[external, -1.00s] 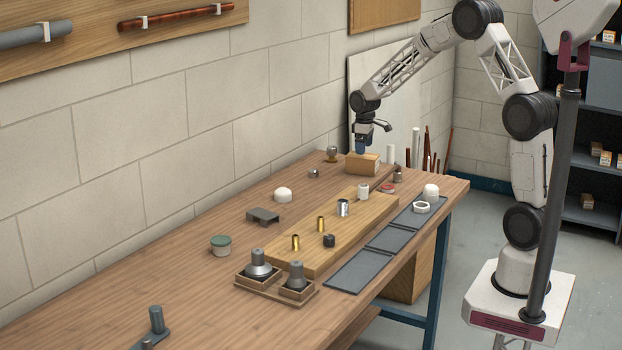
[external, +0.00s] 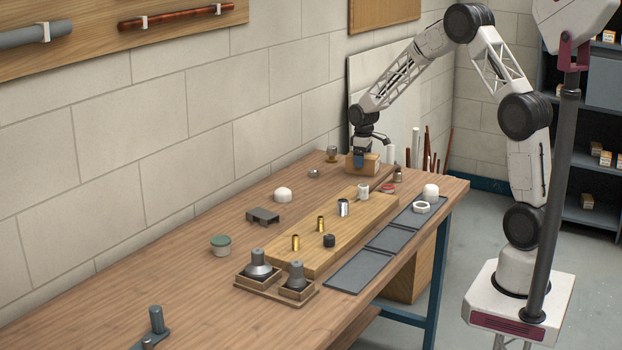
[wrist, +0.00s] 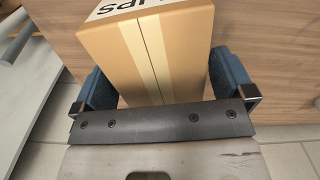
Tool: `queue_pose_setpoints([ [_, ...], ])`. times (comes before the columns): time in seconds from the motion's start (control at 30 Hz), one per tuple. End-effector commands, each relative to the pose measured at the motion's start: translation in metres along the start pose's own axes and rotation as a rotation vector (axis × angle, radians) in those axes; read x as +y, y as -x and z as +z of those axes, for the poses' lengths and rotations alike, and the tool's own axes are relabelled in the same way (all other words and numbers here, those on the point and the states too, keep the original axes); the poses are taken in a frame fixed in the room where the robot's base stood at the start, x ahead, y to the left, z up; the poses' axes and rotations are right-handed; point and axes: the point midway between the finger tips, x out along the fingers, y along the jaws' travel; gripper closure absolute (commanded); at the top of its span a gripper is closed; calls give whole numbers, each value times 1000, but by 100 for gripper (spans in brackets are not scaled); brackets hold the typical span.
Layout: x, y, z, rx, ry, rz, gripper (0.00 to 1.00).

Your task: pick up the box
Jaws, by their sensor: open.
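The box (external: 369,164) is a small tan cardboard carton at the far end of the wooden workbench. In the wrist view the box (wrist: 152,52) shows a pale tape strip and black lettering on one face. My gripper (external: 360,160) is down at the box. In the wrist view my gripper (wrist: 163,85) is open, with one blue finger on each side of the box. The box lies between the fingers, with a small gap visible at the left finger; contact at the right finger is unclear.
The workbench (external: 205,299) holds a light wooden board (external: 285,256) with small fittings, nearer than the box. Grey trays (external: 362,272) lie along the right edge. The wall is close behind.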

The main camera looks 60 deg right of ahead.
Motion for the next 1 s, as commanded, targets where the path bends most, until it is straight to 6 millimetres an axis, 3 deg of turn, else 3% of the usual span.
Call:
queue_pose_setpoints([
  [0.17, 0, -9, 0, 0, 0, 0, 0],
  [0.7, 0, -10, 0, 0, 0, 0, 2],
  [1.0, 0, -10, 0, 0, 0, 0, 48],
])
